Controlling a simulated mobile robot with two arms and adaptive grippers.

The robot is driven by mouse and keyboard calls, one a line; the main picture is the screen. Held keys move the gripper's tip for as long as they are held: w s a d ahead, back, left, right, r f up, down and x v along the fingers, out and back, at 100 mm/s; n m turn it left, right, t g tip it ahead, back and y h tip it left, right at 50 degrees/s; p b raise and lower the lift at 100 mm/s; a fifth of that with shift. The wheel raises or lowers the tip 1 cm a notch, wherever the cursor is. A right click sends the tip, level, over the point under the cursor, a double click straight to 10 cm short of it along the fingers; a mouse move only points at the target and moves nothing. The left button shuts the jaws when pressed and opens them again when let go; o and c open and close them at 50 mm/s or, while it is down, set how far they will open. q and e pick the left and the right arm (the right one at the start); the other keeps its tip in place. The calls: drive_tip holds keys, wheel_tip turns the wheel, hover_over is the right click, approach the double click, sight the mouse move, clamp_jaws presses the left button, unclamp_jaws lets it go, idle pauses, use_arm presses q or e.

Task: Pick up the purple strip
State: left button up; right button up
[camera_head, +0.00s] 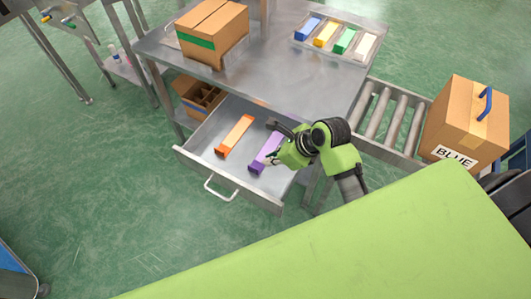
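The purple strip (261,161) lies in the open metal drawer (228,176), at its right side. An orange strip (235,134) lies to its left in the same drawer. My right gripper (269,142) is over the purple strip, with dark fingers spread to either side of it, one at its upper end and one near its middle. The gripper covers part of the strip, and I cannot tell whether it touches it. My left gripper is not in the view.
The metal table (262,66) above the drawer bears a cardboard box (213,28) with a green band and a tray (371,51) of coloured strips. A roller conveyor (394,118) with a box marked BLUE (468,117) stands at right. The drawer handle (221,190) faces the open floor.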

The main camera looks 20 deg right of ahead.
approach(251, 167)
drive_tip(key=x, duration=0.4)
drive_tip(key=shift+w+f+b, duration=0.1)
drive_tip(key=shift+w+b, duration=0.05)
drive_tip(key=shift+b, duration=0.2)
drive_tip(key=shift+d+x, duration=0.2)
drive_tip(key=shift+x, duration=2.55)
drive_tip(key=shift+f, duration=0.15)
clamp_jaws()
